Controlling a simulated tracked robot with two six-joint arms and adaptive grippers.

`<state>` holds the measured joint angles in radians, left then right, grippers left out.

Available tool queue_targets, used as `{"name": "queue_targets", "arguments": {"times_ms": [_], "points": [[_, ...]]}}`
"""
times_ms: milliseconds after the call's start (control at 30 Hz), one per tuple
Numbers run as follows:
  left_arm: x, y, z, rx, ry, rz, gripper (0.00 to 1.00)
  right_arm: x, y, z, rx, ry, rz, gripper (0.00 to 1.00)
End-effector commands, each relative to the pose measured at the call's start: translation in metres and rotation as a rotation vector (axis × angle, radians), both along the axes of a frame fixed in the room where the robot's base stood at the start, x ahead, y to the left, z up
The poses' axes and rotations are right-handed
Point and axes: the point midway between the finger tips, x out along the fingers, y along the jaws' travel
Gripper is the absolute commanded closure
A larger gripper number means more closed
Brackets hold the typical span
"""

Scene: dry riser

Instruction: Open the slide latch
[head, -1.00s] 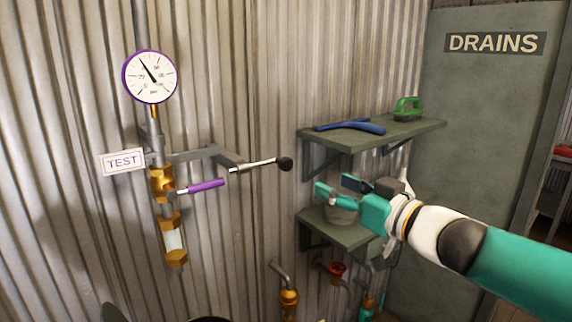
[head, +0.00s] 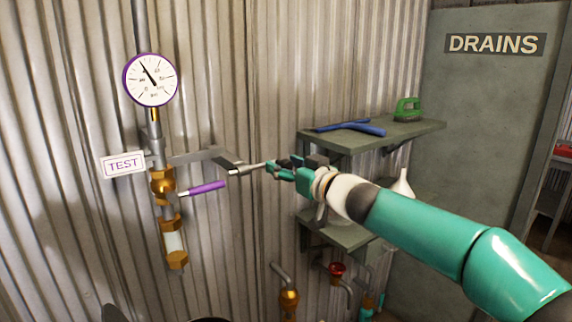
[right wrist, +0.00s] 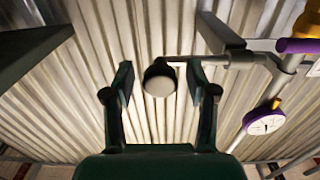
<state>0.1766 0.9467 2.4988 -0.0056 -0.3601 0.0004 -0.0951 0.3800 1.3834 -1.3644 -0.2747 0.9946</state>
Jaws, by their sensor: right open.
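The slide latch is a thin pale rod (head: 250,168) sticking out of a grey wall bracket (head: 212,155), in the middle of the head view. Its round dark knob (right wrist: 159,78) shows in the right wrist view between the two fingers of my right gripper (right wrist: 160,82). The fingers are open, with a visible gap on each side of the knob. In the head view my right gripper (head: 275,169) reaches the rod's right end and covers most of the knob. My left gripper is not in view.
A purple-handled valve lever (head: 208,187), brass fittings (head: 163,186), a gauge (head: 151,79) and a TEST sign (head: 123,164) are left of the latch. A green shelf (head: 405,130) with a blue tool (head: 350,128) stands behind my right arm. A DRAINS panel (head: 480,120) is at right.

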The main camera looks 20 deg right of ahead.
Motion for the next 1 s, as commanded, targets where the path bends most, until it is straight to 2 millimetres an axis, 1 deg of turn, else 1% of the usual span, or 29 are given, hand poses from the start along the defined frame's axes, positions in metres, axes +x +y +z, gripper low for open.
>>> {"name": "queue_targets", "arguments": {"times_ms": [233,267,500,600,833,1000], "points": [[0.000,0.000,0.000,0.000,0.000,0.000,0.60,0.001,0.000,0.000,0.000,0.000,0.000,0.43],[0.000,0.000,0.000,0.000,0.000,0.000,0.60,0.000,0.000,0.000,0.000,0.000,0.000,0.46],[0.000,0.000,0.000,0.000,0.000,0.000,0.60,0.000,0.000,0.000,0.000,0.000,0.000,0.86],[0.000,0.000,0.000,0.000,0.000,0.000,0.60,0.000,0.000,0.000,0.000,0.000,0.000,1.00],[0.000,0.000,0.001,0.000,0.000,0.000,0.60,0.000,0.000,0.000,0.000,0.000,0.000,1.00],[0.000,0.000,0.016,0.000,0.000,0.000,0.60,0.003,-0.006,0.004,0.000,0.002,0.000,1.00]]}}
